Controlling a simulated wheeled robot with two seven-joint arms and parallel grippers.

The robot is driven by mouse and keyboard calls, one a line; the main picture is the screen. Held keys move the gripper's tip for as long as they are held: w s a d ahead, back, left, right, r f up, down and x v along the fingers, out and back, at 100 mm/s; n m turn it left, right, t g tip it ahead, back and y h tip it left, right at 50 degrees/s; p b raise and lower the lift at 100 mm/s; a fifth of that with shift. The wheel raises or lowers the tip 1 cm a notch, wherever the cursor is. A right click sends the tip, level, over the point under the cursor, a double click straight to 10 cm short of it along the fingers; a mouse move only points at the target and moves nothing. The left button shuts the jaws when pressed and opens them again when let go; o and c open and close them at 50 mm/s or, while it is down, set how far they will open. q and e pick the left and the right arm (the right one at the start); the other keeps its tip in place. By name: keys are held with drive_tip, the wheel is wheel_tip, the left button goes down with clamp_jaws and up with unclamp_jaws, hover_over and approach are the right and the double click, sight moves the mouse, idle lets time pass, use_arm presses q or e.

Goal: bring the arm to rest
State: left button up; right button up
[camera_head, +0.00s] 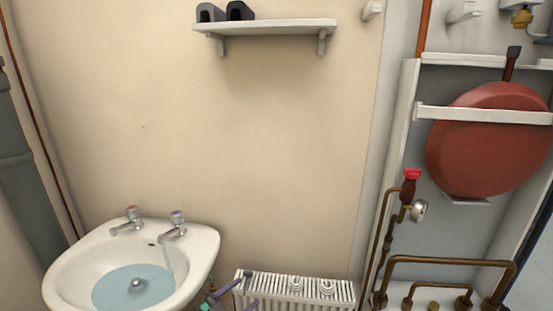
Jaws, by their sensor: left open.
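My left gripper (249,289) shows at the bottom edge of the head view, partly cut off by the frame. Its dark and purple fingers stand apart, in front of the left end of the white radiator (325,291) and just right of the washbasin (208,252). I see nothing between the fingers. Most of my left arm is out of the picture. My right gripper is not in view.
The basin holds water, and water runs from its right tap (174,224). A wall shelf (270,27) carries two dark objects. A red vessel (488,145), a red-topped valve (411,180) and copper pipes (450,261) stand at right. The middle wall is bare.

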use_arm(q)
drive_tip(key=s+a+f+n+g+y, duration=0.1)
drive_tip(key=s+a+f+n+y, duration=0.25)
drive_tip(key=f, duration=0.55)
drive_tip(key=s+a+f+n+g+y, duration=0.1)
drive_tip(key=s+a+f+g+y, duration=0.1)
drive_tip(key=s+a+f, duration=0.45)
drive_tip(key=s+a+f+n+g+y, duration=0.1)
drive_tip(key=s+a+f+n+y, duration=0.15)
drive_tip(key=s+f, duration=0.55)
drive_tip(key=s+a+f+n+g+y, duration=0.1)
drive_tip(key=s+f+g, duration=0.3)
drive_tip(key=s, duration=1.1)
drive_tip(key=s+a+f+n+g+y, duration=0.1)
drive_tip(key=s+a+f+g, duration=0.1)
drive_tip(key=s+f, duration=0.8)
drive_tip(key=s+g, duration=0.1)
drive_tip(key=s, duration=0.4)
drive_tip(key=shift+a+f+g, duration=0.15)
drive_tip(key=shift+f+g, duration=0.2)
drive_tip(key=shift+g, duration=0.05)
drive_tip(key=shift+w, duration=0.15)
